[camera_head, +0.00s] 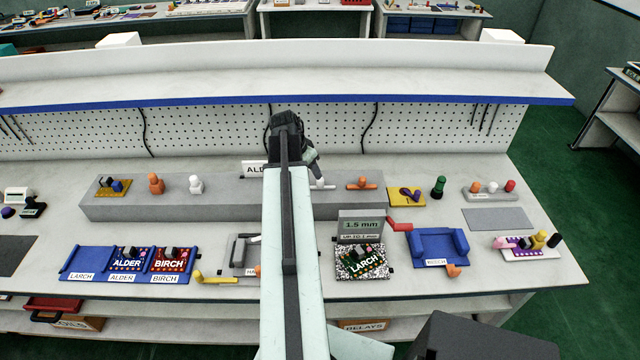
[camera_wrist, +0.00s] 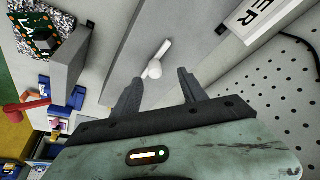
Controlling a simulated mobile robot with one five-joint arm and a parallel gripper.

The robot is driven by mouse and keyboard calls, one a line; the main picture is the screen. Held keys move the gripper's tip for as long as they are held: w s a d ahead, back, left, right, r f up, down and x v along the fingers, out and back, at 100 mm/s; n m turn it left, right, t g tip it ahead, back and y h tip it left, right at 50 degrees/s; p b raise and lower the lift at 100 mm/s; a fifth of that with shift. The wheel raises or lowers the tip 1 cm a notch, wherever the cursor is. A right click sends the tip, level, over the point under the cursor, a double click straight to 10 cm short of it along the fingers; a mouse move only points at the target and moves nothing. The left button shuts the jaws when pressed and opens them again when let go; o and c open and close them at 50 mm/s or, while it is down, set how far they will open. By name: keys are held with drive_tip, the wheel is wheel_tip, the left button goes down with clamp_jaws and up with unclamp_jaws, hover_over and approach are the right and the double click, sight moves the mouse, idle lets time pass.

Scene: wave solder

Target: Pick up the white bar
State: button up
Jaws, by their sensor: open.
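The white bar with a round knob (camera_head: 323,187) lies on top of the long grey raised block (camera_head: 225,210), just right of my arm in the head view. In the wrist view the white bar (camera_wrist: 164,50) shows ahead of my gripper (camera_wrist: 156,80), with its knob in line with the gap between the fingertips. My gripper is open and empty. Its height above the bar is hard to tell. In the head view my arm hides part of the block, and the gripper's fingertips are hard to make out.
An orange bar with a knob (camera_head: 361,184) lies right of the white bar on the block. An ALDER sign (camera_head: 254,169) stands behind, left of my arm. A grey 1.5 mm gauge block (camera_head: 361,226) stands in front. A perforated back panel (camera_head: 200,128) rises behind.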

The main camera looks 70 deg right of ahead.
sight(320, 184)
drive_tip(key=b+x, duration=0.2)
drive_tip(key=x, duration=0.1)
drive_tip(key=shift+s+r+b, duration=0.1)
drive_tip(key=shift+s+b, duration=0.1)
drive_tip(key=shift+b, duration=0.1)
drive_tip(key=b+x, duration=0.4)
drive_tip(key=x, duration=0.1)
drive_tip(key=shift+s+d+b, duration=0.25)
drive_tip(key=shift+s+b, duration=0.15)
drive_tip(key=shift+r, duration=0.1)
drive_tip(key=shift+c, duration=0.3)
clamp_jaws()
